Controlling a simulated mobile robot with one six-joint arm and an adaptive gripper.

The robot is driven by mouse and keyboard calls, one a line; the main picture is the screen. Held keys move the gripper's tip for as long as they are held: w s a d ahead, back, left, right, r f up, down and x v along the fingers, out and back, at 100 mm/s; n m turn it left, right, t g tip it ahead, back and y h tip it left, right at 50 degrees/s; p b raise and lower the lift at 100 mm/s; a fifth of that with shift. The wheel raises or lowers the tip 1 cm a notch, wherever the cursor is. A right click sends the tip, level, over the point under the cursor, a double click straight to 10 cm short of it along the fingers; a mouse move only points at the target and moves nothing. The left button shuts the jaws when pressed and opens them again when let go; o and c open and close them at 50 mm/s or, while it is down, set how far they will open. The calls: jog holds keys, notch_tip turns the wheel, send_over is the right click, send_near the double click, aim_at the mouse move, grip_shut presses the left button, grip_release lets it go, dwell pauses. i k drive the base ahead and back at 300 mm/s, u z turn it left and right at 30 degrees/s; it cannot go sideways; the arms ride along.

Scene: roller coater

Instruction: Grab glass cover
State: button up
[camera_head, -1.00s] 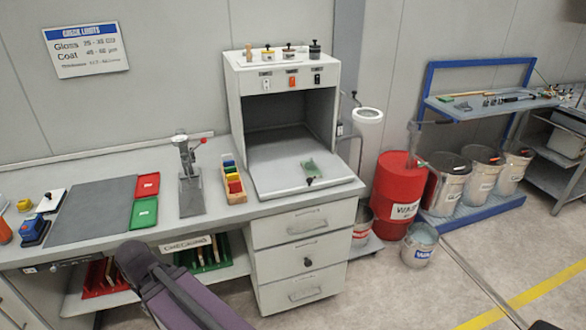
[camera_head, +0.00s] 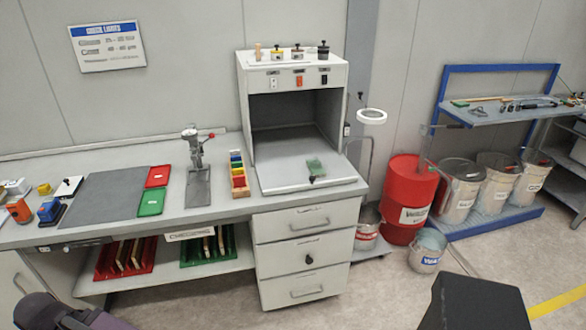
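A grey cabinet (camera_head: 244,105) stands on the bench with its front open. A pale flat panel (camera_head: 290,180) with a small dark knob (camera_head: 313,179) lies at the front of its opening. A small green piece (camera_head: 316,166) sits at the panel's right part, behind the knob. I cannot tell for sure which part is the glass cover; the flat panel with the knob is a possible match. My gripper is out of view. Only a purple-grey link of my arm (camera_head: 75,318) shows at the lower left.
The bench (camera_head: 225,212) carries a small press (camera_head: 197,175), red and green trays (camera_head: 151,202) and a coloured block rack (camera_head: 238,176). Drawers (camera_head: 305,255) are below the cabinet. A red drum (camera_head: 406,195) and buckets (camera_head: 427,250) stand right. A dark block (camera_head: 475,303) fills the lower right.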

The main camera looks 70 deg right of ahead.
aim_at(315, 164)
jog(key=u, duration=0.15)
jog(key=k, duration=1.25)
jog(key=z, duration=2.55)
jog(key=i, duration=0.25)
jog(key=u, duration=0.55)
